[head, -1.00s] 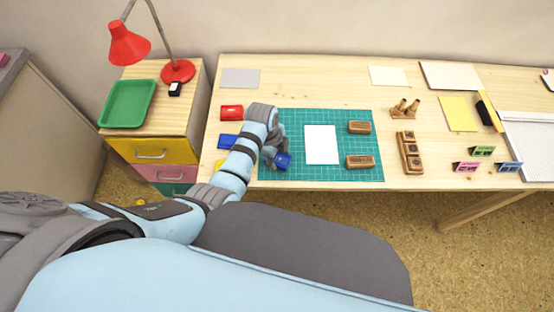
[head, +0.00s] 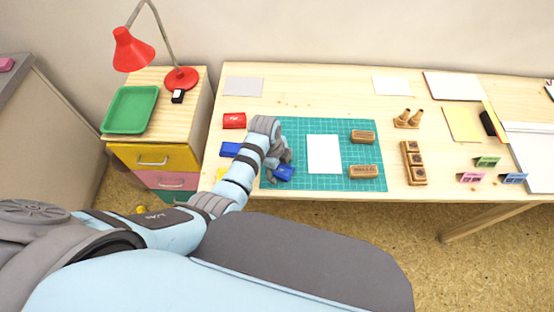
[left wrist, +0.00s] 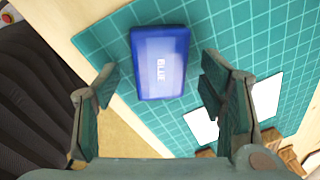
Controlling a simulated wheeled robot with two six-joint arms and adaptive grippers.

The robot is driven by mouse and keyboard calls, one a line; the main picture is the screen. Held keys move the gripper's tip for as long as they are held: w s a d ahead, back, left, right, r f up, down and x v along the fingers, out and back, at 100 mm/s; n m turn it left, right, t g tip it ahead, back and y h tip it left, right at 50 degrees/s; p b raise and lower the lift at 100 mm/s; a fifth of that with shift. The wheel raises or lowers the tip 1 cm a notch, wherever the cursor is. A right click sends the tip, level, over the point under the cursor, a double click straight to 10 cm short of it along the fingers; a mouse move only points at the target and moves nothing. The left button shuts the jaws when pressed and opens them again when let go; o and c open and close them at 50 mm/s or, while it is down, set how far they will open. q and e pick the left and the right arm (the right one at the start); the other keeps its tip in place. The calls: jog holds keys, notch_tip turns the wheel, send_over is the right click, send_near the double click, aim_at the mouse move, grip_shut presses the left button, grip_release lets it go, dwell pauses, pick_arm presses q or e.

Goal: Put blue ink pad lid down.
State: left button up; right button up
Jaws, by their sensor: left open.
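The blue ink pad lid (head: 284,173) lies at the left front part of the green cutting mat. In the left wrist view the fingers (left wrist: 160,82) are spread wide, one on each side of the lid, with gaps to both. A blue ink pad (head: 230,149) sits left of the mat, partly near my arm. My right gripper is not in view.
The green mat (head: 330,182) also carries a white sheet (head: 324,154) and two wooden stamps (head: 362,137) (head: 363,172). The mat's front edge is near the table edge.

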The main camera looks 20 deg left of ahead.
pick_arm(q)
notch_tip(320, 180, up, 12)
jog(key=s+a+p, duration=0.1)
jog(key=p, duration=0.2)
jog(key=shift+s+a+f+p, duration=0.15)
jog(key=shift+s+a+p, duration=0.1)
jog(key=shift+p, duration=0.1)
jog(key=s+a+f+n+t+y, duration=0.1)
jog(key=s+a+f+n, duration=0.2)
jog(key=s+a+n, duration=0.55)
jog(key=s+a+r+n+t+y, duration=0.1)
jog(key=s+r+n, duration=0.1)
jog(key=s+n, duration=0.4)
jog(key=s+a+r+n, duration=0.2)
jog(key=s+r+n, duration=0.15)
jog(key=s, duration=0.45)
notch_tip(320, 180, down, 21)
jog(key=a+n+g+b, duration=0.1)
jog(key=b, duration=0.1)
jog(key=s+a+f+g+b, duration=0.1)
jog(key=s+f, duration=1.4)
jog(key=shift+s+n, duration=0.2)
jog(key=shift+n, duration=0.1)
